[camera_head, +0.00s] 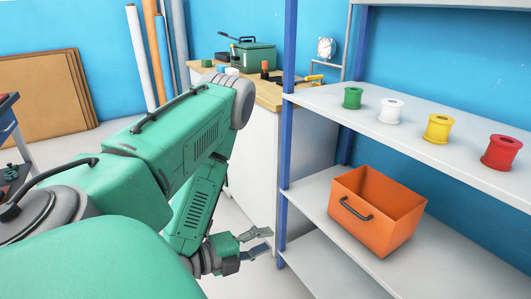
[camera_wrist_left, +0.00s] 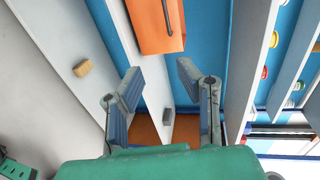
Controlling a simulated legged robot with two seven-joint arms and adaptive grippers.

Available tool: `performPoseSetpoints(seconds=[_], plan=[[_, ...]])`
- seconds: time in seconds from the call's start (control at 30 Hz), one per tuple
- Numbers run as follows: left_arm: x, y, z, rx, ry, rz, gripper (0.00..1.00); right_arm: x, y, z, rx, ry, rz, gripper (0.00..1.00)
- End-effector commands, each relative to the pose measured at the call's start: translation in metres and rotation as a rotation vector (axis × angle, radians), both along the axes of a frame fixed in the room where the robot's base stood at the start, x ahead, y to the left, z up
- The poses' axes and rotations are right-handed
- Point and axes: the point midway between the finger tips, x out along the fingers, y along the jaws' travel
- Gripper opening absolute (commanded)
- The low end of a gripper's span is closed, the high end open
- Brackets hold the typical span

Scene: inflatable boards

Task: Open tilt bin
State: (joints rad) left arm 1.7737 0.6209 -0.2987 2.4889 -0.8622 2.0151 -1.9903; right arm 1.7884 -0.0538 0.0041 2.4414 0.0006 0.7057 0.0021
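The orange bin (camera_head: 385,213) sits on the middle shelf of the rack. It has a dark handle (camera_head: 355,209) on its front face, and its top is open. My left gripper (camera_head: 266,241) is in front of the rack, left of the bin and a little below it, apart from it. Its two fingers are spread with nothing between them. In the left wrist view the bin (camera_wrist_left: 148,28) and its handle show at the top, beyond the open left gripper (camera_wrist_left: 160,73). My right gripper is out of view.
A blue rack post (camera_head: 286,120) stands between my left arm and the bin. Green, white, yellow and red spools (camera_head: 438,128) stand on the shelf above. A workbench (camera_head: 264,92) with a green toolbox (camera_head: 254,57) is behind. A tan block (camera_wrist_left: 82,67) lies at left in the wrist view.

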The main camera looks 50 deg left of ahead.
Motion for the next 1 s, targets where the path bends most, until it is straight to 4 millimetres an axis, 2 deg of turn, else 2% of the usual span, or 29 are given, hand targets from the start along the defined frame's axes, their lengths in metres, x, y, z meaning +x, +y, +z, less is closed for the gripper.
performPoseSetpoints(seconds=[0.37,0.47,0.63,0.77,0.9,1.0], plan=[[0.001,-0.002,-0.001,-0.012,0.011,-0.003,0.31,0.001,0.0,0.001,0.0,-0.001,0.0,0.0],[0.005,-0.012,-0.01,-0.081,0.078,-0.011,0.31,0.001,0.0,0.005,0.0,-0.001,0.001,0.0],[0.008,-0.047,-0.045,-0.342,0.369,0.036,0.31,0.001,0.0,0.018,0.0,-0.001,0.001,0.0],[-0.005,-0.073,-0.074,-0.566,0.642,0.201,0.31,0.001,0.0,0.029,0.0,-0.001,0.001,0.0],[-0.032,-0.094,-0.097,-0.766,0.887,0.495,0.31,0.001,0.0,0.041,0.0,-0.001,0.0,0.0],[-0.056,-0.105,-0.106,-0.873,1.004,0.745,0.31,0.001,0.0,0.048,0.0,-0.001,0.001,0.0]])
